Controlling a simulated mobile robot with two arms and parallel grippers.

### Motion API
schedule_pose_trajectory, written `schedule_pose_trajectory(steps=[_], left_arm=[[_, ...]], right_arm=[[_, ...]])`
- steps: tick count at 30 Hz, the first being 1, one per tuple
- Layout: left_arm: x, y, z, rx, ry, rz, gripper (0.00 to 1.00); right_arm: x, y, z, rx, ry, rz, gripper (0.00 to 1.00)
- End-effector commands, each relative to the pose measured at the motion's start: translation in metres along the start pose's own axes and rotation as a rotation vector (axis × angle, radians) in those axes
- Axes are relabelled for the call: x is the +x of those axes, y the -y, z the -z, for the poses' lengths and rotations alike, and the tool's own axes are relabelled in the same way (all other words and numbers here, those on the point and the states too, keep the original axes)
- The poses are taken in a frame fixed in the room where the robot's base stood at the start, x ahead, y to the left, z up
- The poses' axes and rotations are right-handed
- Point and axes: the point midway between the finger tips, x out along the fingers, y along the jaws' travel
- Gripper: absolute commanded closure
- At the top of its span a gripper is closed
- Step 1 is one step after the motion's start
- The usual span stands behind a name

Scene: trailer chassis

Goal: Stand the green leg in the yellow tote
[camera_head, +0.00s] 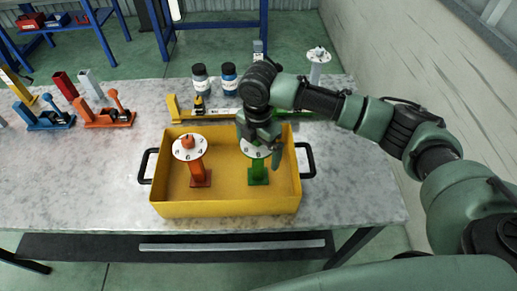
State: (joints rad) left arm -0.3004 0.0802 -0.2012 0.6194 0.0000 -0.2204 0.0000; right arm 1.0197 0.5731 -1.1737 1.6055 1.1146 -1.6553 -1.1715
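The yellow tote (225,208) sits on the table with a black handle at each end. The green leg (258,176) is inside it on the right, upright on its square foot, with a white round plate on top. My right gripper (263,148) is over the top of the green leg, coming down from the right and partly hiding its plate. A finger hangs at the plate's right edge. I cannot tell whether the fingers touch or hold the leg. An orange-red leg (200,174) with a white plate stands in the tote's left half. My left gripper is not in view.
Blue (45,117) and orange (108,116) clamps are at the left. A white-topped post (317,66) stands back right.

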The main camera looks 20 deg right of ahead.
Motion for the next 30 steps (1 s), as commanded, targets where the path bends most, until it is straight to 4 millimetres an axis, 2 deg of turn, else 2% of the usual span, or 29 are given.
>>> schedule_pose_trajectory(steps=[4, 7, 15, 21, 25, 30], left_arm=[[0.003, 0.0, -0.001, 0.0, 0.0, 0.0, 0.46], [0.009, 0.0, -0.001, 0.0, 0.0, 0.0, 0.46], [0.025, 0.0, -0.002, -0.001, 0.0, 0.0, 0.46], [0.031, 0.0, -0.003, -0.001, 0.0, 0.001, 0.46], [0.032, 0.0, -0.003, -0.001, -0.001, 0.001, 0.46], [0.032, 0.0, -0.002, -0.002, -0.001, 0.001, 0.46]], right_arm=[[-0.007, -0.001, 0.0, 0.0, 0.001, -0.002, 0.0], [-0.021, -0.001, 0.0, 0.0, 0.001, -0.004, 0.0], [-0.08, -0.001, 0.0, 0.0, 0.001, -0.005, 0.0], [-0.111, -0.001, 0.0, 0.0, 0.001, -0.003, 0.0], [-0.12, -0.001, 0.0, 0.0, 0.0, -0.001, 0.0], [-0.123, 0.0, 0.0, 0.001, -0.001, 0.0, 0.0]])
